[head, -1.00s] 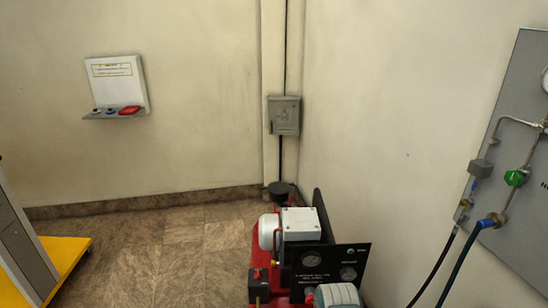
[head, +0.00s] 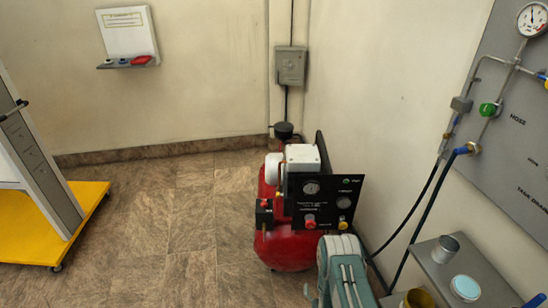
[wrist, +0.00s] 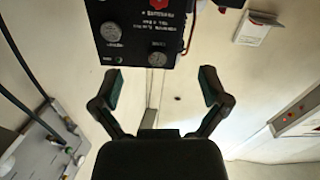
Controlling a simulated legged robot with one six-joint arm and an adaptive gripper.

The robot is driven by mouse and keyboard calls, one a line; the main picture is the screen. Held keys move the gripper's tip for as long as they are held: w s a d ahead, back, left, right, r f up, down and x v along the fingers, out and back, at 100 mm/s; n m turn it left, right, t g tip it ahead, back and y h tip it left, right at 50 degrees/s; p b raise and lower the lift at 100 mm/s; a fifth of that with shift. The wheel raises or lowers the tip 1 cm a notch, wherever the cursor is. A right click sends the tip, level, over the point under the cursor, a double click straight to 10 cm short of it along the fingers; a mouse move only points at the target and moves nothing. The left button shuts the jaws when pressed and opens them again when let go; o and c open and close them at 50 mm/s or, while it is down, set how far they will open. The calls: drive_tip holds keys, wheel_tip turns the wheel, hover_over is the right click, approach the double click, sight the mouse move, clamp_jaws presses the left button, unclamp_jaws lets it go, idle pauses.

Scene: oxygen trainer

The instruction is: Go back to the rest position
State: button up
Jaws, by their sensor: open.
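My gripper (wrist: 161,86) is in the wrist view, its two dark fingers spread apart with nothing between them. The red air compressor (head: 290,245) stands on the floor against the right wall in the head view, with its black gauge panel (head: 325,200) facing me. In the wrist view that panel (wrist: 140,40) appears upside down, beyond the fingertips and apart from them. The gripper itself does not show in the head view; a teal and grey part of my arm shows at the bottom.
A grey panel (head: 520,150) with a gauge, green valve and hoses is on the right wall. A shelf (head: 490,270) with cans juts out below. A yellow wheeled base (head: 85,210) stands left. A small wall shelf (head: 128,64) hangs at the back. Middle floor is clear.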

drive_tip(key=w+r+g, duration=0.3)
drive_tip(key=w+r, duration=0.9)
drive_tip(key=r, duration=0.3)
wheel_tip(320, 180, up, 18)
drive_tip(key=s+g, duration=0.2)
drive_tip(key=g, duration=0.1)
drive_tip(key=s+r+m+g, duration=0.1)
drive_tip(key=s+r+g, duration=0.2)
drive_tip(key=s+r, duration=1.05)
drive_tip(key=s+r+g, duration=0.1)
drive_tip(key=s+r, duration=0.1)
drive_tip(key=s, duration=0.8)
drive_tip(key=s+r+g, duration=0.2)
drive_tip(key=s, duration=0.8)
drive_tip(key=shift+s+m, duration=0.3)
drive_tip(key=shift+d+r, duration=0.1)
